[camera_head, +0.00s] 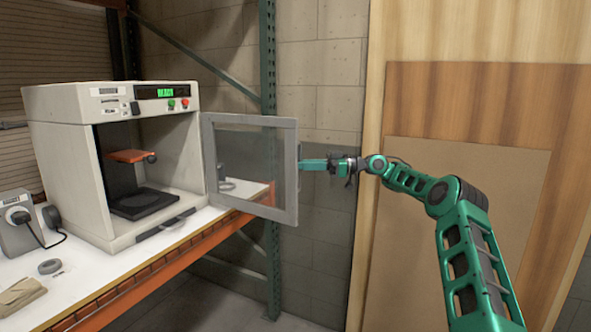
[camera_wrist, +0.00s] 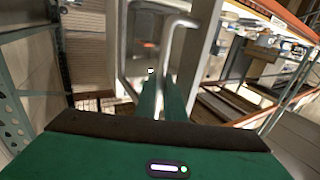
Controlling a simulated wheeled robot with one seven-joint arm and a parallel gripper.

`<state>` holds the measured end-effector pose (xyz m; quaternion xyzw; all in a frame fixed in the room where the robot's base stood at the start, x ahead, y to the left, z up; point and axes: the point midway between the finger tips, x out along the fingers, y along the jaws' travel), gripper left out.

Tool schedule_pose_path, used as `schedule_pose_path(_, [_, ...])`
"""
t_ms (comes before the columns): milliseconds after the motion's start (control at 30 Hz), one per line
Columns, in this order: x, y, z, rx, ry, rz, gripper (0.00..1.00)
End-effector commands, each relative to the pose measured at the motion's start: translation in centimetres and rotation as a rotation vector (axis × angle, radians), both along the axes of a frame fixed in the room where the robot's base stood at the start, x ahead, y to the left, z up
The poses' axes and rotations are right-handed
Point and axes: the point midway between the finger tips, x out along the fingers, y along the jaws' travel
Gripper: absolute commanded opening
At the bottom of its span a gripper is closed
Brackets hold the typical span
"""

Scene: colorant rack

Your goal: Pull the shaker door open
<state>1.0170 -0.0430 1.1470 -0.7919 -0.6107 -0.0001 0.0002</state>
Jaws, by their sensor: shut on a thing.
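The shaker (camera_head: 125,165) is a pale box on the white bench at the left in the head view. Its framed, see-through door (camera_head: 291,190) stands swung wide open to the right, and the shaker's inside shows. My gripper (camera_head: 303,165) is at the door's outer edge, reaching in from the right, and is shut on the door handle. In the wrist view the bent grey handle (camera_wrist: 176,22) runs down to my green fingers (camera_wrist: 161,100). The exact grip on the handle is partly hidden by the fingers and the door frame.
The white bench (camera_head: 100,270) has an orange front beam (camera_head: 150,290). A small grey device (camera_head: 20,225) with a cable, a tape roll and a folded cloth lie at its left. A green rack post (camera_head: 270,80) stands behind the door. Wooden panels (camera_head: 470,100) stand behind my arm.

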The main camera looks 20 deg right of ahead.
Motion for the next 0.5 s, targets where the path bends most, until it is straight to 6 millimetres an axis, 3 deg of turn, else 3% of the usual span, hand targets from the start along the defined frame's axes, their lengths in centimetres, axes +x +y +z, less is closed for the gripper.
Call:
schedule_pose_path(100, [0.11, 0.49, 0.19, 0.004, 0.001, 0.002, 0.00])
schedule_pose_path(133, [0.11, 0.47, 0.19, 0.004, 0.001, 0.002, 0.16])
schedule_pose_path(200, [0.08, 0.32, 0.17, 0.004, 0.001, 0.001, 0.28])
schedule_pose_path(500, [-0.01, -0.24, 0.11, 0.002, -0.001, -0.003, 0.28])
